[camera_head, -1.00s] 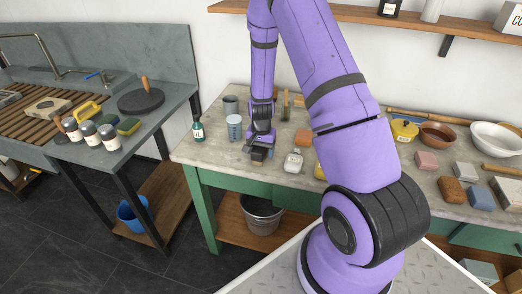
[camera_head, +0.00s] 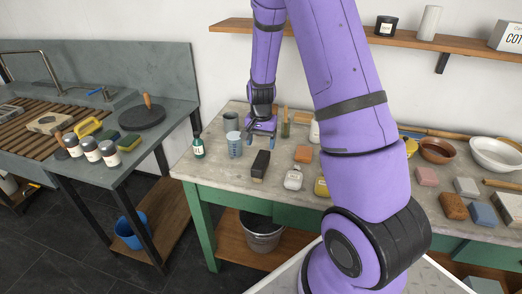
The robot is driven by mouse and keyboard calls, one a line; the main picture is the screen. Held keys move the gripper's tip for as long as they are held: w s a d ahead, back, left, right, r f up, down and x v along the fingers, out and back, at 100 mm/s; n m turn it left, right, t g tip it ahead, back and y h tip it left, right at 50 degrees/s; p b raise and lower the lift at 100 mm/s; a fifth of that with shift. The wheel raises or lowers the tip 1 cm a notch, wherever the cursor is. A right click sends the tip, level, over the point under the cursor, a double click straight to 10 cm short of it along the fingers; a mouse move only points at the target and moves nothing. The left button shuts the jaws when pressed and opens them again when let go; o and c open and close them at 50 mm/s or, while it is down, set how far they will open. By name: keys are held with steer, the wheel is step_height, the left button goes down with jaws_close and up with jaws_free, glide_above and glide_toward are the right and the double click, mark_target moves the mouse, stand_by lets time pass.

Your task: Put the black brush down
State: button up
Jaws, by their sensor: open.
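The black brush (camera_head: 260,164) is a dark block with a paler lower end. It rests on the worktable (camera_head: 215,180), near the table's front edge. My gripper (camera_head: 261,130) is above and behind the brush, apart from it. Its jaws are open, with blue fingertips showing, and nothing is between them.
A green bottle (camera_head: 198,147) and a patterned cup (camera_head: 235,145) stand left of the brush. A white bottle (camera_head: 293,178) and an orange block (camera_head: 303,153) are to its right. A grey cup (camera_head: 231,121) stands behind. A metal bucket (camera_head: 262,233) is below the table.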

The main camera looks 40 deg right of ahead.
steer(key=s+a+r+n+t, duration=0.1)
steer(key=s+a+r+n, duration=0.15)
steer(key=r, duration=0.45)
steer(key=s+a+r+n+t, duration=0.1)
steer(key=s+a+r, duration=0.2)
steer(key=r, duration=0.5)
steer(key=s+a+r+n+t, duration=0.1)
steer(key=s+a+r+n, duration=0.15)
steer(key=r, duration=0.45)
steer(key=s+a+r+n+t, duration=0.1)
steer(key=s+a+r+n, duration=0.1)
steer(key=s+r, duration=0.3)
steer(key=s+a+r+n+t, duration=0.1)
steer(key=s+r, duration=0.4)
steer(key=s, duration=0.8)
steer(key=shift+s+a+n, duration=0.3)
steer(key=shift+a+n, duration=0.4)
steer(key=shift+a, duration=0.35)
steer(key=shift+o, duration=0.4)
